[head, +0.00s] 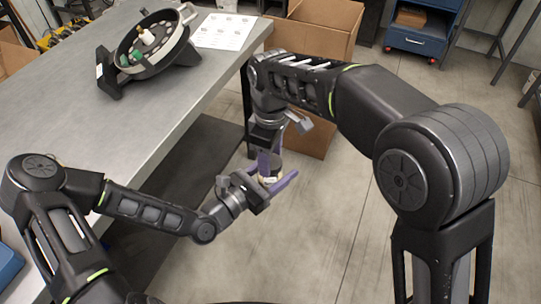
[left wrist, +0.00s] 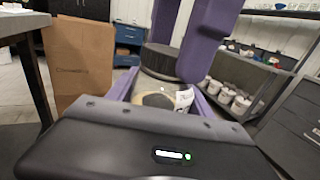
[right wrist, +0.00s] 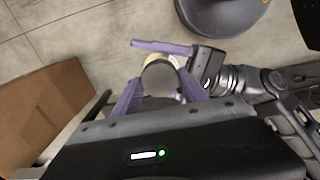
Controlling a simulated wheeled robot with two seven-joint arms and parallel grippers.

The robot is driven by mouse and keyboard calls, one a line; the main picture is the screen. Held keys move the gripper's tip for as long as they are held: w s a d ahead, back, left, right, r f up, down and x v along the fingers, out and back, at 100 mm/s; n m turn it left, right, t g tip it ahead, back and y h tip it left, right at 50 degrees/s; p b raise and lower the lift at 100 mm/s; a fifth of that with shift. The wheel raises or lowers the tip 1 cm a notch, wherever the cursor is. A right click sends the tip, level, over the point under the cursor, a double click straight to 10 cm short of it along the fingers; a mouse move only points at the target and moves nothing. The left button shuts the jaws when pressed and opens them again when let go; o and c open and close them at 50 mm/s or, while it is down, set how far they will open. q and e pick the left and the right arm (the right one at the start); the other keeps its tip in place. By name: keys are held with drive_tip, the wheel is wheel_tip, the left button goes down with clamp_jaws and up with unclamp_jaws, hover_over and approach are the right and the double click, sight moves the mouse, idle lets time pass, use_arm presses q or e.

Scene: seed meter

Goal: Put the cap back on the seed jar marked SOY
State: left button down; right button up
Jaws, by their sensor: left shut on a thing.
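My left gripper (head: 273,187) is shut on a small jar, its purple fingers on either side of it. The jar (left wrist: 155,101) shows a pale round top and a white label (left wrist: 184,98); I cannot read the marking. My right gripper (right wrist: 158,88) comes down from above, shut on a dark round cap (right wrist: 160,79). In the left wrist view the cap (left wrist: 161,61) hangs above the jar, with a small gap between them. In the right wrist view the cap covers most of the jar. Both are held in the air, off the table.
A grey table (head: 60,130) stands at the left with a dark round seed meter (head: 150,45) and a printed sheet (head: 221,31) on it. An open cardboard box (head: 315,30) stands on the floor beyond my arms. A blue cabinet (head: 418,35) is farther back. Floor at right is clear.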

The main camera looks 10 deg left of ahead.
clamp_jaws()
drive_tip(key=m, duration=0.8)
drive_tip(key=shift+m, duration=0.3)
drive_tip(key=o, duration=0.6)
unclamp_jaws()
drive_tip(key=shift+o, duration=0.2)
drive_tip(key=shift+r, duration=0.1)
drive_tip(key=shift+r, duration=2.15)
drive_tip(key=shift+c, duration=0.4)
